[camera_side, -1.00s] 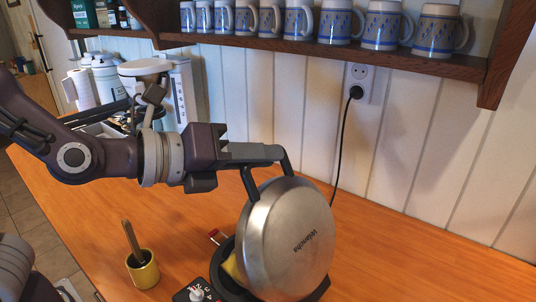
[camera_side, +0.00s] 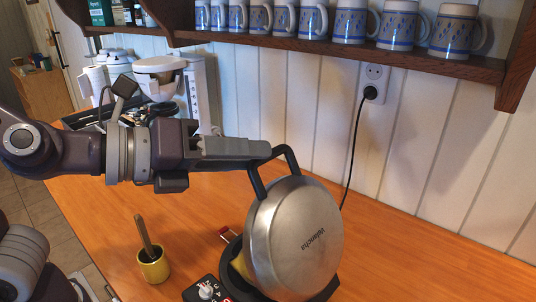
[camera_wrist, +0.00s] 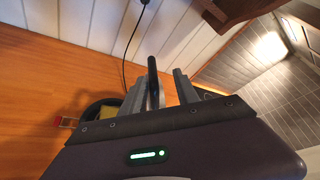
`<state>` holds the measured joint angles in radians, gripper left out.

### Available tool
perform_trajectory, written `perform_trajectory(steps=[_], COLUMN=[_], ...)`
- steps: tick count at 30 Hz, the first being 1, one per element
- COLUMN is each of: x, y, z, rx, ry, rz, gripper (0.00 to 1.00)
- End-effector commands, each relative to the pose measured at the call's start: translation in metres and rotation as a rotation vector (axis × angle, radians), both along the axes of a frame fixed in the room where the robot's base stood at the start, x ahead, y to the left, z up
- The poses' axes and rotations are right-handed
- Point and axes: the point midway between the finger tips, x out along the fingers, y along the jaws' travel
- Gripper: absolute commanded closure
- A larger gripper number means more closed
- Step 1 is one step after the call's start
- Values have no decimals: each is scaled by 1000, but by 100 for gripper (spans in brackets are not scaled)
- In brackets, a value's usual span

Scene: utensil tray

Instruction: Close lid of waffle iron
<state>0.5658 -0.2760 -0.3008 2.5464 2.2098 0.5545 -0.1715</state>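The waffle iron's lid (camera_side: 297,240) is a round silver metal disc, raised and standing nearly upright, so the iron is open. Its black loop handle (camera_side: 292,160) sticks up from the top edge. The dark base (camera_side: 322,291) is mostly hidden behind and under the lid. My gripper (camera_side: 262,151) is level with the handle's top, at its left side. In the wrist view, my gripper's fingers (camera_wrist: 160,88) are apart, with the black handle (camera_wrist: 152,75) between them, nearer the left finger. Whether a finger touches the handle is not clear.
A yellow cup (camera_side: 153,268) with a wooden-handled utensil stands on the wooden counter (camera_side: 420,270) left of the iron. A power cord (camera_side: 353,150) hangs from a wall outlet. A shelf of mugs (camera_side: 352,24) runs above. The counter's right side is clear.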

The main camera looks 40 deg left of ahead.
Motion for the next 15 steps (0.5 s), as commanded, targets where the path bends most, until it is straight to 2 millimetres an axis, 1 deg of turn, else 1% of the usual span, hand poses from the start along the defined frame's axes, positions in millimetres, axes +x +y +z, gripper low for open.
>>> perform_trajectory(steps=[1,3,5,15], x=[-6,-12,-15,-16], y=[3,5,6,6], z=[4,5,5,5], rx=[-3,-2,-1,0], ry=[-5,-3,0,1], rz=[2,1,1,-1], gripper=[64,64,64,64])
